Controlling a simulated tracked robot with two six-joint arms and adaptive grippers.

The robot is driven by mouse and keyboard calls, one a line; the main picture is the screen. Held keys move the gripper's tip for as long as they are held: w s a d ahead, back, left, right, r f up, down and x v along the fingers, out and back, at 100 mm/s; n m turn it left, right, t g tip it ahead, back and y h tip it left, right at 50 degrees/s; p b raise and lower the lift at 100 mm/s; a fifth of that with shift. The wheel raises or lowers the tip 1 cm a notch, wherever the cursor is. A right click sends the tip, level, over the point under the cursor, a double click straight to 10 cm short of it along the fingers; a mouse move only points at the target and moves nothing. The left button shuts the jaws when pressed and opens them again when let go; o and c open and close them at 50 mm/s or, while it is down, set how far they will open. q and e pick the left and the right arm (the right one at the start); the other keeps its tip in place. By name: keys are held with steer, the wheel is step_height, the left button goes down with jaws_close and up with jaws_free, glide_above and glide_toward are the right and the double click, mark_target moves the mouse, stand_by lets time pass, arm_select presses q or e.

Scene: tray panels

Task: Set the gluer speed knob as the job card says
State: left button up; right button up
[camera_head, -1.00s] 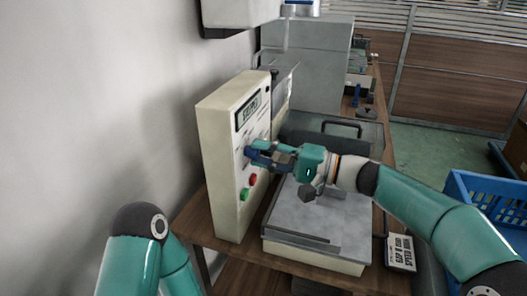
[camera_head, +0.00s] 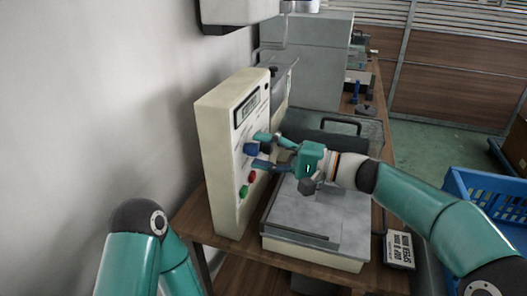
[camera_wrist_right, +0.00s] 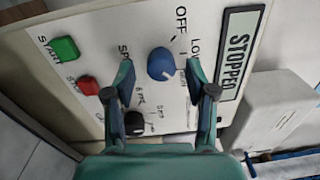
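The cream control panel (camera_head: 228,165) stands upright against the wall. Its blue knob (camera_wrist_right: 161,63) has a white mark pointing to the lower right in the wrist view, toward a label partly hidden by a finger. "OFF" and "LO…" are printed near it. The knob also shows in the head view (camera_head: 251,148). My right gripper (camera_head: 263,150) is open, with one finger on each side of the knob, apart from it. The job card (camera_head: 400,249) lies at the table's right edge; I cannot read it surely. Of my left arm only a link shows, no gripper.
The display (camera_wrist_right: 238,55) reads "STOPPED". A green START button (camera_wrist_right: 65,48), a red button (camera_wrist_right: 88,85) and a black knob (camera_wrist_right: 135,122) sit close by on the panel. A grey-topped machine bed (camera_head: 315,225) lies below my right gripper. A blue crate (camera_head: 485,200) stands at right.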

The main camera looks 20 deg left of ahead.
steer(key=d, duration=1.2)
steer(key=shift+s+f, duration=0.25)
steer(key=shift+s, duration=0.05)
